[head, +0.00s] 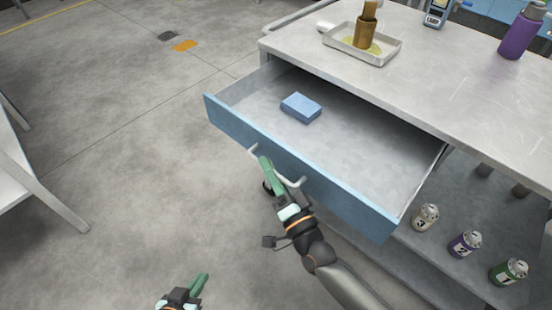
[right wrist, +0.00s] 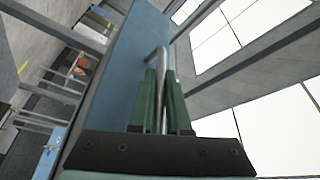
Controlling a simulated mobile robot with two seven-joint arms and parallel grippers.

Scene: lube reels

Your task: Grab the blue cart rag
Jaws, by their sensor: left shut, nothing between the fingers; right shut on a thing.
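The blue rag (head: 301,108) lies folded flat inside the open drawer (head: 350,150) of the cart, toward the drawer's left end. My right gripper (head: 264,164) is at the drawer's blue front, shut on the drawer handle (head: 290,182). In the right wrist view the green fingers (right wrist: 163,100) close around the metal handle bar (right wrist: 158,58), beside the blue drawer front (right wrist: 125,80). My left gripper (head: 199,284) is low in the head view, over the floor, shut and empty, away from the cart.
Several numbered cans (head: 465,243) stand on the lower shelf. The floor left of the drawer is clear.

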